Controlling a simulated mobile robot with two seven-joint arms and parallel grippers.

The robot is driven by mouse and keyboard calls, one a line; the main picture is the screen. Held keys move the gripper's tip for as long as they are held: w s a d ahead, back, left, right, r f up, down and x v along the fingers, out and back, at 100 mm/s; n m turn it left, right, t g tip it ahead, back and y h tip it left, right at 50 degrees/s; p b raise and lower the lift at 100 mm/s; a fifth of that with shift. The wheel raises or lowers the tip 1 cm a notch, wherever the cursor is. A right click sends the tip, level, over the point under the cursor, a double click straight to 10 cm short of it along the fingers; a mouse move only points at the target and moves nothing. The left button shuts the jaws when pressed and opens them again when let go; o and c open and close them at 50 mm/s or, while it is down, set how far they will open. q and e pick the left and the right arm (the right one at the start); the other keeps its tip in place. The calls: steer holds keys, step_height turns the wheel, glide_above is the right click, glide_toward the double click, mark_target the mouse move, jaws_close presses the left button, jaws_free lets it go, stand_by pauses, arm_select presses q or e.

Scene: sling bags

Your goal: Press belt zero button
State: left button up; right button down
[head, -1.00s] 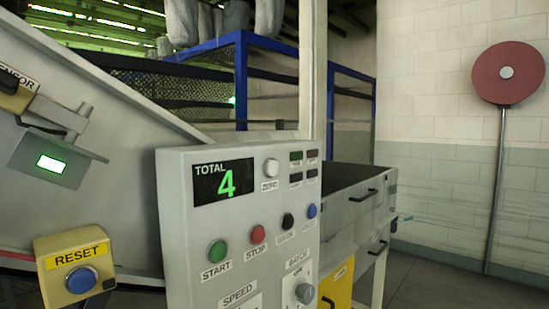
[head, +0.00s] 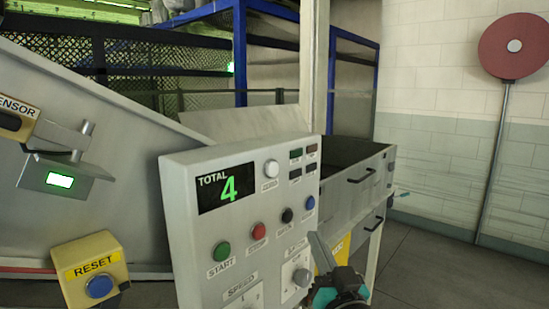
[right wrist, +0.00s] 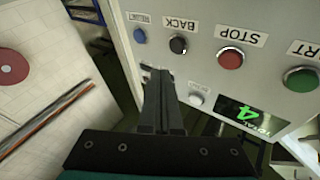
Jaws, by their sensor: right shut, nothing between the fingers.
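The white ZERO button (head: 271,168) is on the grey control panel (head: 185,230), right of the black display (head: 226,187) reading TOTAL 4. In the upside-down right wrist view, the white button (right wrist: 196,99) lies just right of my fingers. My right gripper (head: 318,243) has come in from the bottom, in front of the panel's lower right part, below and right of the white button. Its fingers (right wrist: 158,74) are together and empty in the right wrist view, and I cannot tell whether they touch the panel. My left gripper is not in view.
The panel also has green START (head: 222,251), red STOP (head: 259,231), black (head: 287,215) and blue (head: 309,203) buttons, a knob (head: 301,277) and small switches. A yellow RESET box (head: 90,268) is at left. A grey drawer unit (head: 365,185) stands behind right.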

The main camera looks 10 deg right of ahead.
mark_target(273, 169)
steer(key=s+r+t+p, duration=0.1)
steer(key=s+r, duration=0.3)
steer(key=r, duration=0.7)
steer(key=shift+s+d+r+m+t, duration=0.15)
steer(key=shift+d+r+m+t, duration=0.2)
steer(key=shift+t, duration=0.45)
steer(key=w+a+b, duration=0.2)
steer(key=w+a, duration=0.3)
steer(key=w, duration=0.2)
steer(key=shift+a, duration=0.25)
stand_by(0.8)
steer(key=shift+w+a, duration=0.25)
steer(key=shift+w, duration=0.1)
